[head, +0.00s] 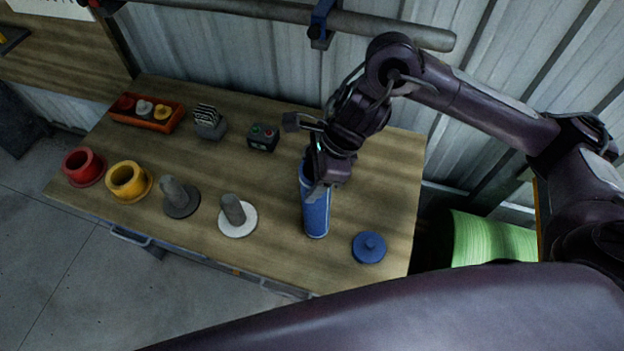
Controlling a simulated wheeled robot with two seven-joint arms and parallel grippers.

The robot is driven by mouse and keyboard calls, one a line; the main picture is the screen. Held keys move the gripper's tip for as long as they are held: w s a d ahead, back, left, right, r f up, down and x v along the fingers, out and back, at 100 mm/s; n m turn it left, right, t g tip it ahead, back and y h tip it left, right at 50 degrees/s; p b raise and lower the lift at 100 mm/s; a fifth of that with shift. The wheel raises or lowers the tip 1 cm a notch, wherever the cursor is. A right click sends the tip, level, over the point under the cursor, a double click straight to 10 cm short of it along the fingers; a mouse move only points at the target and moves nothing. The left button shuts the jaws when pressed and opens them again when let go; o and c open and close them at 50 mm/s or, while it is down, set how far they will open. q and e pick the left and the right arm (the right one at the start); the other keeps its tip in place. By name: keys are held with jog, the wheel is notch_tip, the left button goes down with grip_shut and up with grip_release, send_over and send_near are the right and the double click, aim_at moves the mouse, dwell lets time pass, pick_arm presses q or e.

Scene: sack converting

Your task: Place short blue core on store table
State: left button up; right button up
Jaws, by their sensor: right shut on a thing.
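The blue core (316,212) is a blue cylinder, roughly upright over the right part of the wooden table (385,190). My right gripper (311,162) is shut on its upper end, which the fingers partly hide. I cannot tell whether the core's lower end touches the table top or hangs just above it. My left gripper is not in view.
A blue knobbed disc (369,247) lies right of the core. Left along the front are a white-based post (234,211), a grey-based post (178,197), a yellow ring (127,181) and a red ring (83,166). Behind stand a button box (263,138) and an orange tray (169,124).

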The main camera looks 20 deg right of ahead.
jog(key=shift+f, duration=1.05)
jog(key=o, duration=1.6)
jog(key=shift+f, duration=0.1)
jog(key=v, duration=1.2)
